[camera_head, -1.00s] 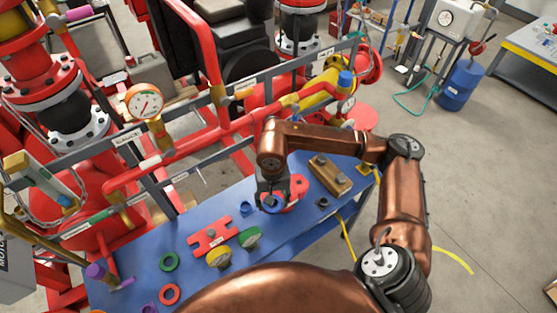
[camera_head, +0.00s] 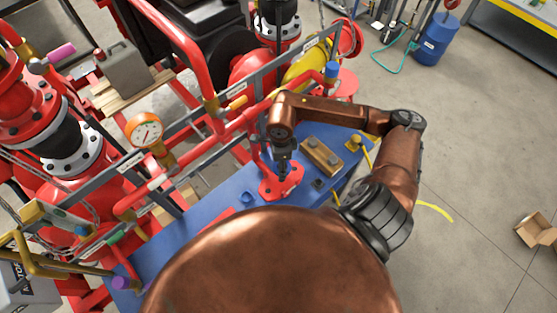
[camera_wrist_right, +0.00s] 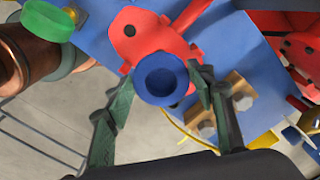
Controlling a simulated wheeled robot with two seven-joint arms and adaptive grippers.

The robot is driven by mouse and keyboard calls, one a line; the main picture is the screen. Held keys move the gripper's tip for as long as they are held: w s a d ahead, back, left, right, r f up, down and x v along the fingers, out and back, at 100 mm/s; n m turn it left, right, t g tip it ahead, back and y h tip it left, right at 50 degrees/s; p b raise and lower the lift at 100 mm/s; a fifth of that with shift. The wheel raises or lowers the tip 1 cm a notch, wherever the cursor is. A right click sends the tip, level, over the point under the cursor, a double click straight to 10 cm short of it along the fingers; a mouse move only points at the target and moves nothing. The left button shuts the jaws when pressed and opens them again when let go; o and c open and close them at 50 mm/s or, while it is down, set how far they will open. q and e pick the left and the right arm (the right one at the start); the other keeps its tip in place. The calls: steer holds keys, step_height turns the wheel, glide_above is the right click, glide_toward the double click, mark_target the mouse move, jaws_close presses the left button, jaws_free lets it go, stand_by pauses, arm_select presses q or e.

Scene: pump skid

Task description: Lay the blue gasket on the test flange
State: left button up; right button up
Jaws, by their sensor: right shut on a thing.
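The blue gasket (camera_wrist_right: 161,79) is a thick blue ring, seen between the two fingers of my right gripper (camera_wrist_right: 160,85) in the right wrist view. My right gripper is shut on it. In the head view my right gripper (camera_head: 284,172) points down over the red test flange (camera_head: 293,182), and the gasket cannot be made out there. In the wrist view the red flange (camera_wrist_right: 135,42) lies behind the gasket, which overlaps its near end. Whether the gasket touches the flange I cannot tell. My left gripper is not in view.
A wooden block with bolts (camera_head: 321,157) lies right of the flange on the blue bench (camera_head: 212,210). Red rails and a gauge (camera_head: 145,131) stand behind the bench. A small blue part (camera_head: 246,197) lies left of the flange.

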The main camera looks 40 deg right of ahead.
steer(key=shift+f, duration=0.55)
steer(key=shift+f+b, duration=0.3)
steer(key=shift+f, duration=0.1)
steer(key=shift+f+b, duration=0.7)
steer(key=shift+f, duration=1.2)
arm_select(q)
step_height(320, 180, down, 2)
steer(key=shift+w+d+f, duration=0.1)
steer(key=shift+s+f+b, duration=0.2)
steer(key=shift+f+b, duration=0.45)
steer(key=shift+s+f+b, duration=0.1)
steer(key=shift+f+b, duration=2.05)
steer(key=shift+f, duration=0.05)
arm_select(e)
steer(key=shift+f, duration=2.2)
steer(key=o, duration=1.2)
